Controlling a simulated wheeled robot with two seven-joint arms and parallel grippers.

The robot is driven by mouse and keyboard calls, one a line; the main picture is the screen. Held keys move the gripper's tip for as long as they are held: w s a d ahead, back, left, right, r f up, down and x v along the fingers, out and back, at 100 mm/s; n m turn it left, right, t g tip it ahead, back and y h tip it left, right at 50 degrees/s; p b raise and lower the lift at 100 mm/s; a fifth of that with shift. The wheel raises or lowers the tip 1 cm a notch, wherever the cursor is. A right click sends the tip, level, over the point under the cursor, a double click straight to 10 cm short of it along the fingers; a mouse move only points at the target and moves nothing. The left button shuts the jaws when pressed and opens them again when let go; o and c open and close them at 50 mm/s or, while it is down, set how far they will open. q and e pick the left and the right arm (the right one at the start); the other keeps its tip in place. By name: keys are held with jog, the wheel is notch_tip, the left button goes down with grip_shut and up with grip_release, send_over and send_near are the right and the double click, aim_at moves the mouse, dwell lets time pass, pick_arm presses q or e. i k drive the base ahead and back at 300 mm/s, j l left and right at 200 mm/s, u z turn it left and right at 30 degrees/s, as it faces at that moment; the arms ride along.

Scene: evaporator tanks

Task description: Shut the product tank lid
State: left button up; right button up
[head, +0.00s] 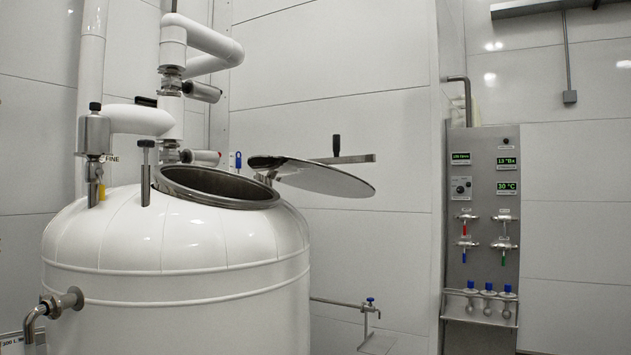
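The white product tank (180,265) fills the left and middle of the head view. Its round steel-rimmed opening (217,187) on top is uncovered. The round steel lid (325,180) is open, swung out to the right of the opening and held by a hinge at the rim's right side. A flat bar with a dark upright knob (336,146) sits across the lid. An upright clamp bolt with a dark knob (146,172) stands at the left side of the opening. Neither of my grippers is in view.
White pipes with steel valves (172,90) rise behind the tank on the left. A drain pipe (52,304) juts from the tank's left front. A steel control panel (484,230) stands farther right.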

aim_at(314, 175)
jog(key=i+l+u, duration=0.35)
jog(key=i+l, duration=0.4)
jog(key=i, duration=0.35)
jog(key=i+l+u, duration=0.35)
jog(key=i+l, duration=0.6)
jog(key=l, duration=0.1)
